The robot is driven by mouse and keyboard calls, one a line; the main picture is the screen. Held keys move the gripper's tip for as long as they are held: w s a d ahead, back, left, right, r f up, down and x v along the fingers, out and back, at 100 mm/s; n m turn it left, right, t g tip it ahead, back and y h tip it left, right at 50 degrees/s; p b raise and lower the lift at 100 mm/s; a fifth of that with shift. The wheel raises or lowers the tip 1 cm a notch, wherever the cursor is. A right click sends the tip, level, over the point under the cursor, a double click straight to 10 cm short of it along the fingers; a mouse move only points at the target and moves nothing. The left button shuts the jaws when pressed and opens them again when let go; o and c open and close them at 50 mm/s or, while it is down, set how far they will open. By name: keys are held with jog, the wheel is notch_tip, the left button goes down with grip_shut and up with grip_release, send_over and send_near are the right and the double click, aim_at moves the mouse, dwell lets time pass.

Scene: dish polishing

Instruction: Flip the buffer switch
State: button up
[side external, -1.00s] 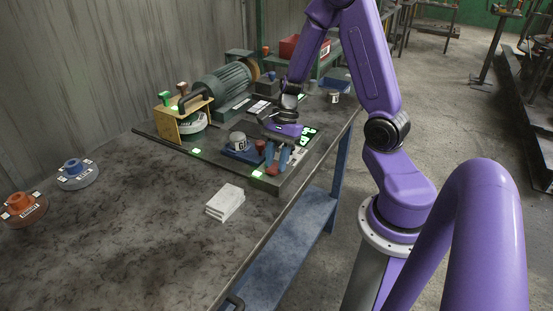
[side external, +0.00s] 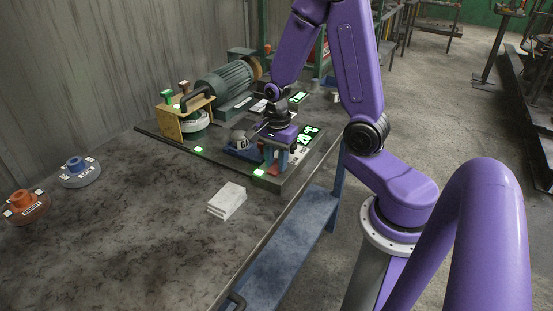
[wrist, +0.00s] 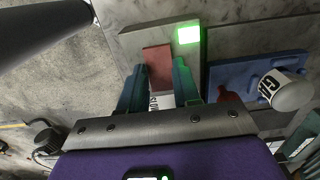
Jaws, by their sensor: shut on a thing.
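A red-brown block (wrist: 157,58), which looks like the switch piece, sits on a pale plate with a lit green lamp (wrist: 188,35) in the wrist view. My gripper (wrist: 159,78) points down with its two teal fingers on either side of the block, shut on it. In the side view my gripper (side external: 274,163) is at the near right corner of the dark station board (side external: 225,168), beside the green lamp (side external: 259,172). The fingers and palm partly hide the block there. The green buffer motor (side external: 224,85) stands at the back of the board.
A blue tray (wrist: 232,77) with a labelled grey-white cup (wrist: 287,90) is close to the right of the fingers, with a red piece (wrist: 229,96) nearby. The front left table is clear.

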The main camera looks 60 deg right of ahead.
aim_at(277, 166)
jog(key=o, duration=1.1)
jog(key=shift+c, duration=0.2)
jog(key=shift+r, duration=0.1)
jog(key=shift+r, duration=0.6)
notch_tip(277, 166, up, 16)
jog(key=shift+d, duration=0.25)
jog(key=shift+a, duration=0.1)
